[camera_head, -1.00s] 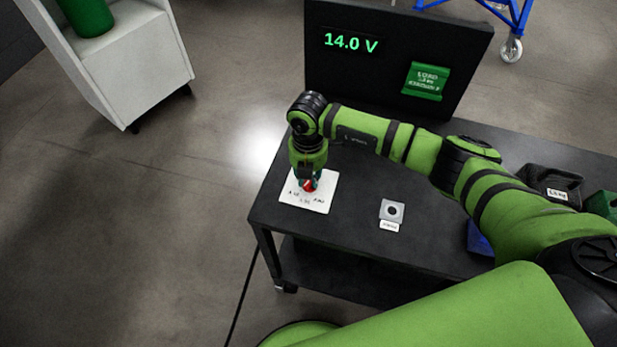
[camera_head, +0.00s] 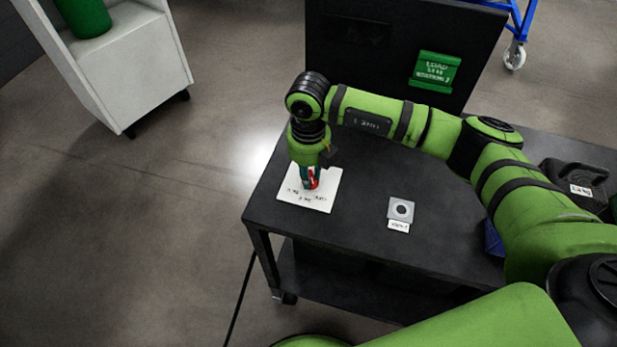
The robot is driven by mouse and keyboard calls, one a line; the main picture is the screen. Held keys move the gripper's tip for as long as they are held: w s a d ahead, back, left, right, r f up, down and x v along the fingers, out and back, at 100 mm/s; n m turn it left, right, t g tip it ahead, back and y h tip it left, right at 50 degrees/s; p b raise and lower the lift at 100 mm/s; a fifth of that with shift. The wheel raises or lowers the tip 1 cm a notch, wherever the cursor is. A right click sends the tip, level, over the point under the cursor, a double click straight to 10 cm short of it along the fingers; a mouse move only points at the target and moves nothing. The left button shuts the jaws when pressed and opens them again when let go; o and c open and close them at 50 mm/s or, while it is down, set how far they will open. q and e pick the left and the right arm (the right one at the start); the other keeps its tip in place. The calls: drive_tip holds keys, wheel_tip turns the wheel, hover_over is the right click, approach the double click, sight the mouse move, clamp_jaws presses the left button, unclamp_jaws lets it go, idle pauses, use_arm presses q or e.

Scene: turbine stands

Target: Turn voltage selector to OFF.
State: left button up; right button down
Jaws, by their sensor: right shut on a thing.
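The voltage selector is a red knob (camera_head: 314,181) on a white labelled plate (camera_head: 322,200) at the left end of the black table. My right gripper (camera_head: 309,185) points down over the plate and is shut on the red knob, hiding much of it. The label marks are too small to read clearly, so I cannot tell the knob's exact setting. The display panel (camera_head: 350,60) at the back of the table is dark, with no lit number. My left gripper is not in view.
A grey square plate with a round black button (camera_head: 402,209) lies right of the selector. A green sign (camera_head: 435,72) is on the panel. A black case (camera_head: 575,178) stands at the right. A white cabinet (camera_head: 135,75) stands at the far left. The floor left of the table is clear.

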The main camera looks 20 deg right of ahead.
drive_tip(key=shift+n+b, duration=0.95)
drive_tip(key=shift+n, duration=0.25)
drive_tip(key=c, duration=1)
unclamp_jaws()
drive_tip(key=shift+c, duration=0.2)
drive_tip(key=shift+r, duration=0.1)
wheel_tip(320, 180, up, 12)
drive_tip(key=shift+s, duration=0.1)
